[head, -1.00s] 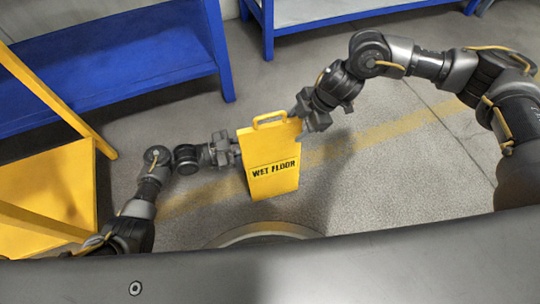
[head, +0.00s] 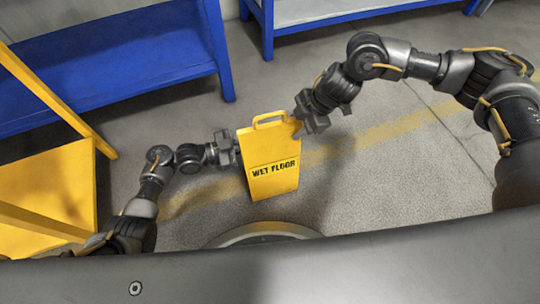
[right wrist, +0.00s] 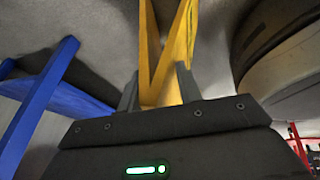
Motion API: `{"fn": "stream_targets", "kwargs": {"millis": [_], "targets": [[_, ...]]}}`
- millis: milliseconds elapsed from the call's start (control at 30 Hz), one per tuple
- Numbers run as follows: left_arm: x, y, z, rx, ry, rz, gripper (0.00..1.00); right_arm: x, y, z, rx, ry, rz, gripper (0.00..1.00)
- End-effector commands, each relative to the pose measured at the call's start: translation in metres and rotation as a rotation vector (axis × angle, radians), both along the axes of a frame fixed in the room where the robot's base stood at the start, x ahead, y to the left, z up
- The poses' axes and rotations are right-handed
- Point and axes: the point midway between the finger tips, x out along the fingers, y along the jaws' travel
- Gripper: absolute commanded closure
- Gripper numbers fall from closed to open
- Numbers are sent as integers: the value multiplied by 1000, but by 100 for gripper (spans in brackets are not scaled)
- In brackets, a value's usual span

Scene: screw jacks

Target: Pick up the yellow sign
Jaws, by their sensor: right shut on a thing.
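The yellow sign (head: 273,180), lettered "WET FLOOR", stands upright in the middle of the head view with its handle loop at the top. My right gripper (head: 302,124) is shut on the sign's upper right edge. In the right wrist view the yellow sign (right wrist: 168,50) runs up from between the two fingers (right wrist: 160,88). My left gripper (head: 233,149) is at the sign's upper left edge. Its fingertips are too small and too close to the edge to tell whether they grip it. Whether the sign's foot touches the floor is unclear.
A blue shelf unit (head: 110,62) stands at the upper left and another blue-framed rack (head: 330,22) at the back. A yellow frame with a flat panel (head: 50,190) stands at the left. The grey floor (head: 400,175) right of the sign is clear.

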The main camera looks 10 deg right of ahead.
Motion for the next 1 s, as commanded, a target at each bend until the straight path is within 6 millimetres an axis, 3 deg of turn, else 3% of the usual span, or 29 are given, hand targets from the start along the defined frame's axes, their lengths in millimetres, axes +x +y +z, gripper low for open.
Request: {"fn": "stream_targets", "kwargs": {"millis": [333, 800, 1000], "targets": [[-1, -1, 6, -3, 2, -4, 100, 3, 0, 8, 2, -8, -4, 100], [-2, -1, 48, -4, 3, -7, 100, 4, 0, 50, 2, -9, -6, 100], [-3, -1, 51, -4, 4, -8, 100, 4, 0, 53, 2, -10, -7, 100]]}}
